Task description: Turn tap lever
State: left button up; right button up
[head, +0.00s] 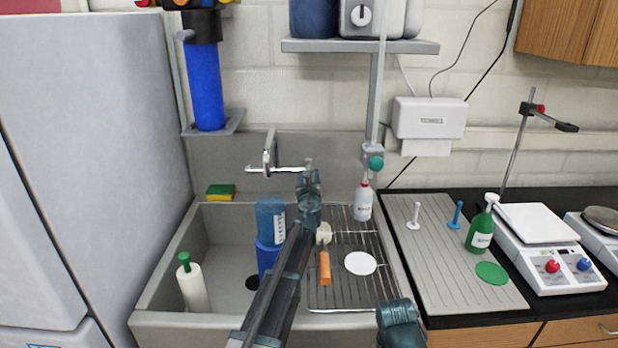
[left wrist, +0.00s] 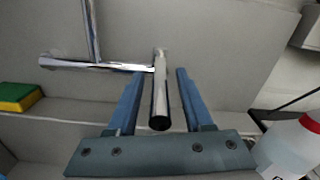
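The chrome tap (head: 268,152) is on the back wall of the sink, with a spout and a horizontal bar. In the left wrist view, the bar (left wrist: 95,65) runs to the tap lever (left wrist: 160,95), a chrome rod pointing toward the camera. My left gripper (left wrist: 158,75) is open, with one blue finger on each side of the lever and a visible gap on both sides. In the head view, my left gripper (head: 309,176) is at the right end of the tap and hides most of the lever. Part of my right arm shows at the bottom; its fingers are out of view.
A white bottle with a red collar (head: 363,203) stands right of my left gripper. A sponge (head: 220,192) lies on the back ledge.

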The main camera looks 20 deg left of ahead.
pick_arm(q)
grip_shut()
dwell(1.2)
